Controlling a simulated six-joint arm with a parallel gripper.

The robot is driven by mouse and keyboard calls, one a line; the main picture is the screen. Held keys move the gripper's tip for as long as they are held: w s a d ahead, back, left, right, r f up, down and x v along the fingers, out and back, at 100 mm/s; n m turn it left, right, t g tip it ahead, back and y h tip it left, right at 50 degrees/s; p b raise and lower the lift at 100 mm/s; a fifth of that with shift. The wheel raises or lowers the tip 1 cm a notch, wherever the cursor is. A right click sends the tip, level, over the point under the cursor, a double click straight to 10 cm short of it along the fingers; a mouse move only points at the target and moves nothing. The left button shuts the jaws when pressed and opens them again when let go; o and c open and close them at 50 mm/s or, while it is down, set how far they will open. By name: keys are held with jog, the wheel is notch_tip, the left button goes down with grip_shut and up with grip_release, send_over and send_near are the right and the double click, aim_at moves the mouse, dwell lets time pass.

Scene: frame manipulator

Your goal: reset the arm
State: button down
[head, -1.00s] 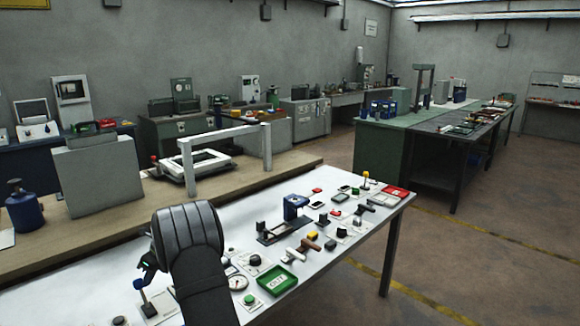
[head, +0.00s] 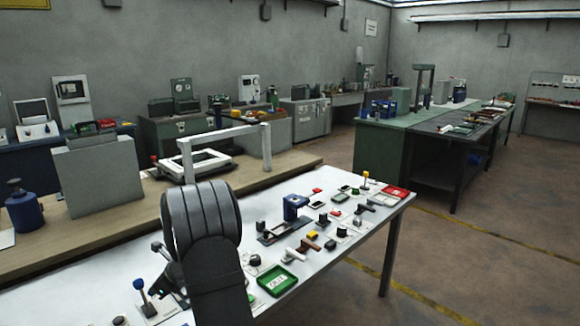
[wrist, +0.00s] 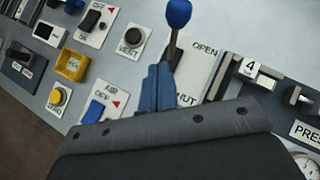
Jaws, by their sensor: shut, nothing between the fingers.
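My gripper (head: 165,268) hangs low over the left part of the white panel table in the head view, partly behind my dark arm. In the wrist view its narrow blue-grey fingers (wrist: 160,88) are together, with nothing seen between them. A lever with a blue knob (head: 138,284) stands at the near left of the table. In the wrist view the blue knob (wrist: 178,13) rises just beyond the fingertips, beside a plate marked OPEN and SHUT (wrist: 203,65). I cannot tell whether the fingers touch the lever.
The white table (head: 376,222) carries several switches, a green tray (head: 276,280), a blue device (head: 294,207) and a red tray (head: 395,192). A yellow-framed part (wrist: 72,65) and a yellow button (wrist: 57,97) lie left of the fingers. A white frame (head: 226,133) stands behind.

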jog(key=shift+s+d+f+n+t+y, duration=0.4)
jog(key=shift+s+d+f+t+y, duration=0.5)
jog(key=shift+y, duration=0.3)
